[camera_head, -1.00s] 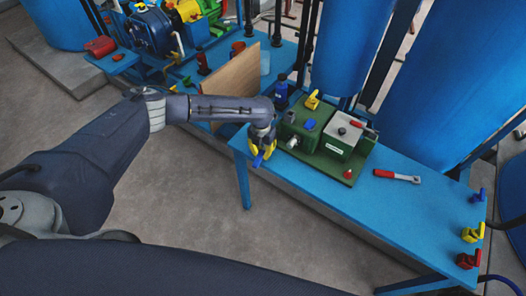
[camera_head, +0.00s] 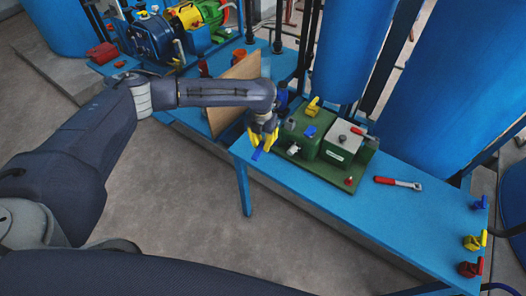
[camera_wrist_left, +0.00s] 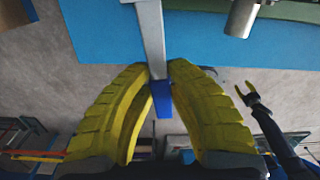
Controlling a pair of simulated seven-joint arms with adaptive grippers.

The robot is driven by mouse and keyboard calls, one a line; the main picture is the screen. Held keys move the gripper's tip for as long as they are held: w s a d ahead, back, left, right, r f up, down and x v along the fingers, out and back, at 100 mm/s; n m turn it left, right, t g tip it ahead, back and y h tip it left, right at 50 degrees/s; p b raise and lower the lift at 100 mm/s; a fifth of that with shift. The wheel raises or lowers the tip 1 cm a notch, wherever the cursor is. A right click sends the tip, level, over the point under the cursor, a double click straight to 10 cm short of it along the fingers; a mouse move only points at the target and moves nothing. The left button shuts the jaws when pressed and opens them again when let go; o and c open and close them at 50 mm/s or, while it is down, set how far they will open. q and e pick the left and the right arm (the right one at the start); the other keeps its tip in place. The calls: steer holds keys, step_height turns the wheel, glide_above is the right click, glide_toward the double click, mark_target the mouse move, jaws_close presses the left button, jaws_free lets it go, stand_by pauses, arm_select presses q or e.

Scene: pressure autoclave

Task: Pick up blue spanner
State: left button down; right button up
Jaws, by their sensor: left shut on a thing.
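The blue spanner (camera_head: 257,154) hangs from my left gripper (camera_head: 263,140) at the left end of the blue table. In the left wrist view, my left gripper (camera_wrist_left: 158,76) has its yellow fingers shut around the spanner. The spanner's blue handle (camera_wrist_left: 162,102) shows between the fingers, and its grey shank (camera_wrist_left: 151,35) reaches past the fingertips over the table edge. My right gripper (camera_wrist_left: 245,88) shows small at the right of the left wrist view, with its yellow fingers apart and empty. It is not in the head view.
The blue table (camera_head: 320,195) holds a green machine (camera_head: 310,140) right beside my left gripper. A red-handled tool (camera_head: 397,183) lies farther right, with coloured valve handles (camera_head: 473,242) at the right end. A brown board (camera_head: 232,88) stands behind my forearm. The table's front middle is clear.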

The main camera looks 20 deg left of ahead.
arm_select(q)
step_height(320, 180, up, 10)
glide_above(260, 160)
steer(key=d, duration=0.1)
steer(key=shift+s+d, duration=0.15)
steer(key=shift+d, duration=0.05)
stand_by(0.3)
steer(key=shift+n+g, duration=0.4)
steer(key=f, duration=0.3)
steer(key=w+f, duration=0.1)
steer(key=f, duration=0.2)
steer(key=w+f, duration=0.1)
steer(key=f, duration=0.2)
steer(key=shift+w+a, duration=0.15)
steer(key=shift+w, duration=0.1)
steer(key=shift+g, duration=0.6)
steer(key=f, duration=0.2)
steer(key=s+f, duration=0.1)
steer(key=f, duration=0.2)
steer(key=a+f, duration=0.1)
steer(key=f, duration=0.2)
steer(key=shift+s+f, duration=0.1)
steer(key=shift+s, duration=0.25)
steer(key=shift+s+d+f+m+y, duration=0.4)
steer(key=shift+s+d, duration=0.1)
steer(key=shift+d, duration=0.25)
steer(key=shift+a, duration=0.1)
steer(key=shift+w+a+m, duration=0.25)
steer(key=shift+a+m, duration=0.45)
steer(key=shift+m, duration=0.5)
